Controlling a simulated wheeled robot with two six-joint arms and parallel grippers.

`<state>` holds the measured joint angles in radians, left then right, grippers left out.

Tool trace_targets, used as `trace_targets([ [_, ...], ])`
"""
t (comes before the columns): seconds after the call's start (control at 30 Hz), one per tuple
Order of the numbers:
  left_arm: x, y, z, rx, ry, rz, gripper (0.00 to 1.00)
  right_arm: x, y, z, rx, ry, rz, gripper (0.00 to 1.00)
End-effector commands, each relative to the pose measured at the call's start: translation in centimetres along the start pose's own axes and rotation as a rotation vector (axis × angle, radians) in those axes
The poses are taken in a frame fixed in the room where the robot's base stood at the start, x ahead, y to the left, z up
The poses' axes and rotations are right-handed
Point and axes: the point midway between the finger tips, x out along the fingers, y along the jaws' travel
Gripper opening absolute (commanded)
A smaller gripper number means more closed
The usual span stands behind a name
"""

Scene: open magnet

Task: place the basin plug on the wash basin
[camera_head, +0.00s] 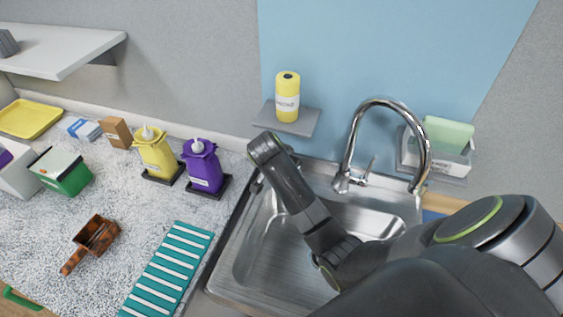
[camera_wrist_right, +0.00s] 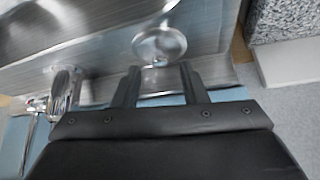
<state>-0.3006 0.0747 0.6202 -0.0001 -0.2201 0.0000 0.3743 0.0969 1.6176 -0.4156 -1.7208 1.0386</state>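The metal wash basin (camera_head: 270,262) is sunk into the counter, and my right arm reaches across it from the lower right. A small shiny round piece (camera_head: 257,184), seemingly the basin plug, sits at the basin's back left corner, partly hidden by my arm. In the right wrist view a round metal disc (camera_wrist_right: 158,42), apparently the same plug, lies just beyond my right gripper (camera_wrist_right: 157,72). The two fingers are apart, with nothing clearly held between them. In the head view the right fingers are hidden beneath the wrist. My left gripper is out of view.
A chrome faucet (camera_head: 352,150) rises behind the basin. Small wall shelves hold a yellow bottle (camera_head: 287,96) and a green sponge (camera_head: 447,133). Yellow (camera_head: 154,153) and purple (camera_head: 203,165) dispensers stand left of the basin. A teal striped mat (camera_head: 168,272) lies by its left edge.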

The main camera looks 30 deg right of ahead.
Motion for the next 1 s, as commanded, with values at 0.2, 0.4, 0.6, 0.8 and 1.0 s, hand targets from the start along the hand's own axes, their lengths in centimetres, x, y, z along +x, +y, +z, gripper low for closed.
trace_targets([
  [0.2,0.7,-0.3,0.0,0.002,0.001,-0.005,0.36,-4.6,-0.1,0.1,0.004,-0.001,-0.007,0.39],
  [0.4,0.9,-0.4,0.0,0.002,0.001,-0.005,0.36,-8.3,-0.1,0.0,0.001,-0.001,-0.004,0.39],
  [0.6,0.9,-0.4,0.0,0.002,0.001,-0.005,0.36,-10.0,0.0,0.0,0.0,-0.001,-0.002,0.39],
  [0.8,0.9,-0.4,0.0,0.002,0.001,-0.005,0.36,-10.2,0.0,0.0,0.0,-0.001,0.0,0.39],
  [1.0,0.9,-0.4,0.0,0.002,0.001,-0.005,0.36,-10.1,0.0,0.0,0.0,-0.001,0.0,0.39],
])
